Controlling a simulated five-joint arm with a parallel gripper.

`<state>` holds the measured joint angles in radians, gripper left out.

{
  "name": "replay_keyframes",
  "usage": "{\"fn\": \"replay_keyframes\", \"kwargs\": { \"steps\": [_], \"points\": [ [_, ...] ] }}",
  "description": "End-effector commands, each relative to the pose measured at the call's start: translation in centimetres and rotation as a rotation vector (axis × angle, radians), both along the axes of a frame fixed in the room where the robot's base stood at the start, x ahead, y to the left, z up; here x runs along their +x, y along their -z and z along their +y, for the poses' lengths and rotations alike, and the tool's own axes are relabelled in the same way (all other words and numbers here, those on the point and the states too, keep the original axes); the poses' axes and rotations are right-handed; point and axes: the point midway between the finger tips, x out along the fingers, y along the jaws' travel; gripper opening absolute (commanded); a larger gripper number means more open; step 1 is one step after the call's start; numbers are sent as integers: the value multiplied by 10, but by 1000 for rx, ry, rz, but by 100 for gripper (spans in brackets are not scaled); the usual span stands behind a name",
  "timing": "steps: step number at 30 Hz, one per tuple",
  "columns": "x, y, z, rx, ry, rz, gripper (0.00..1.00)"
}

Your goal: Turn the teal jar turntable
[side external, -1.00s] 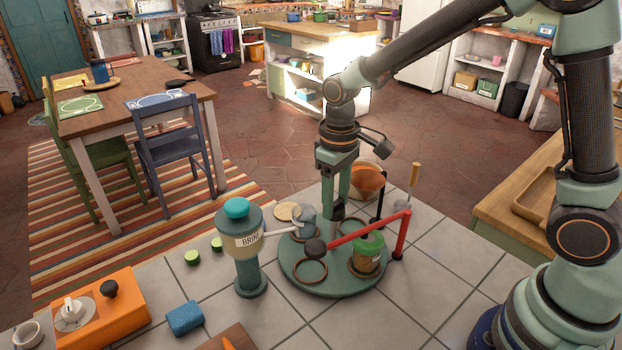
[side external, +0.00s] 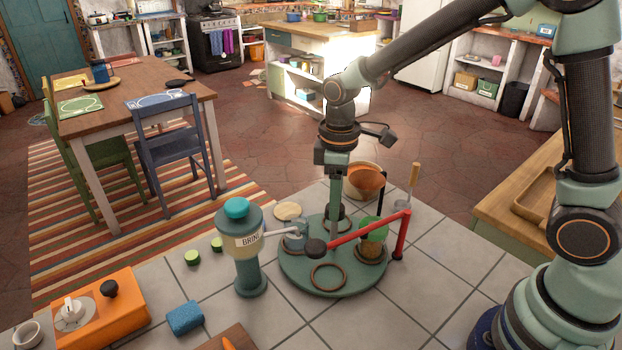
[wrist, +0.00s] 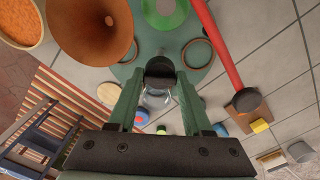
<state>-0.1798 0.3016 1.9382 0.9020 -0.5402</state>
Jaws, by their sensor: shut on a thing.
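The teal turntable (side external: 350,286) lies flat on the tiled counter, with several dark ring seats on it. The front ring seat (side external: 328,277) is empty. My gripper (side external: 337,212) points down over the turntable's back part, shut on a dark round knob (wrist: 159,69) that shows between the fingertips in the wrist view. The fingers partly hide the knob in the side view.
A red bar (side external: 370,229) with a black end crosses low over the turntable. The brine dispenser (side external: 243,260) stands close at left. A copper funnel (side external: 365,181) is behind. An orange box (side external: 100,312) and blue sponge (side external: 185,318) lie front left. The right front tiles are clear.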

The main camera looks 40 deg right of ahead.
Motion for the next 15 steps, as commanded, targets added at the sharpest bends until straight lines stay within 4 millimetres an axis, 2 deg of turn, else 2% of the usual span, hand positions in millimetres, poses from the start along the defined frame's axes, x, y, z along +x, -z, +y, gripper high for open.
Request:
{"fn": "replay_keyframes", "kwargs": {
  "steps": [15],
  "points": [
    [1, -2, 0, 0, -257, -1, 0]
  ]
}}
